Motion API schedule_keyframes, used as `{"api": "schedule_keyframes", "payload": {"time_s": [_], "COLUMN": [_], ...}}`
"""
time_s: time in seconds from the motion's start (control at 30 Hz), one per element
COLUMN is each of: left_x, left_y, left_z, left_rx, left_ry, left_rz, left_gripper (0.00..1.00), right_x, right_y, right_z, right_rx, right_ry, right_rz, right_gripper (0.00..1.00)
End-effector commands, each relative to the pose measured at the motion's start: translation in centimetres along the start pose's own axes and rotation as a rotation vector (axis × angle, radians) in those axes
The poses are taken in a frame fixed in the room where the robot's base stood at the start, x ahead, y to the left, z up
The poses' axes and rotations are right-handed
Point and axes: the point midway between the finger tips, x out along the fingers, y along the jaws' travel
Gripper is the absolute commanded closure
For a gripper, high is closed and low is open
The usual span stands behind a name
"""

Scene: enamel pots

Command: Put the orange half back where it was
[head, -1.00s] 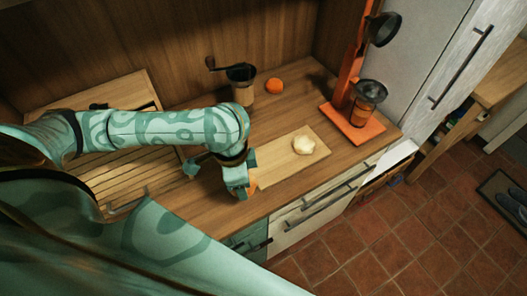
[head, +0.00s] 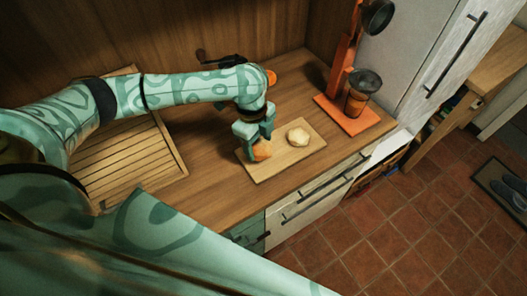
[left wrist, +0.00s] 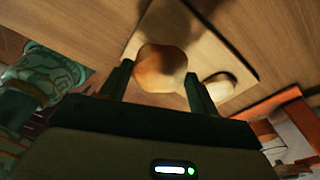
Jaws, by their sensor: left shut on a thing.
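My left gripper (head: 257,140) points down over the left part of a light wooden cutting board (head: 280,165). It is shut on a rounded orange-brown piece, the orange half (head: 262,151). In the left wrist view the orange half (left wrist: 160,68) sits between the two fingers, with its rounded side showing. I cannot tell whether it touches the board. A pale, rounded piece (head: 298,136) lies on the board to the right, apart from the held half; it also shows in the left wrist view (left wrist: 221,86). My right gripper is not in view.
An orange juicer stand (head: 350,118) with a glass container (head: 360,92) stands at the right end of the counter. A slatted wooden rack (head: 125,160) lies at the left. A whole orange (head: 271,77) and a dark-handled grinder (head: 222,62) are partly hidden behind my arm.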

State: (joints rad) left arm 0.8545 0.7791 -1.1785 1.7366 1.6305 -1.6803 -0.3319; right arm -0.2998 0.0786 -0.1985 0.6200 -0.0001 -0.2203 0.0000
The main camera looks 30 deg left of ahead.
Motion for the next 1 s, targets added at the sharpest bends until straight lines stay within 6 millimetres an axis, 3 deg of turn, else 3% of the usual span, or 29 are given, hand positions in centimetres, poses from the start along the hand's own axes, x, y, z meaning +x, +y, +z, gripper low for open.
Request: {"api": "schedule_keyframes", "payload": {"time_s": [0.23, 0.43, 0.8, 0.83, 0.87, 0.9, 1.0], "left_x": [1.9, 5.0, 5.1, 5.1, 5.1, 5.1, 5.1], "left_y": [-1.5, -1.5, -1.5, -1.5, -1.5, -1.5, -1.5], "left_z": [-0.1, 0.3, 0.3, 0.3, 0.3, 0.3, 0.3], "left_rx": [-0.001, -0.001, 0.001, 0.001, 0.001, 0.001, 0.001], "left_ry": [0.001, -0.001, -0.001, -0.001, -0.001, -0.001, -0.001], "left_rz": [-0.001, 0.0, -0.002, -0.002, -0.002, -0.002, -0.002], "left_gripper": [0.66, 0.66, 0.66, 0.31, 0.22, 0.17, 0.17], "right_x": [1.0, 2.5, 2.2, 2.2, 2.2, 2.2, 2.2], "right_y": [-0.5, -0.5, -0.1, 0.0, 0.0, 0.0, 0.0], "right_z": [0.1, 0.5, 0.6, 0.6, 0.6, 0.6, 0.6], "right_rx": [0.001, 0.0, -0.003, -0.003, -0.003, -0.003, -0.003], "right_ry": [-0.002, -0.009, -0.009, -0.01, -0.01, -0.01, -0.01], "right_rz": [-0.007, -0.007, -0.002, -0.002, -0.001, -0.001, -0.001], "right_gripper": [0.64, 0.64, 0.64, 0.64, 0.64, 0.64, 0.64]}}
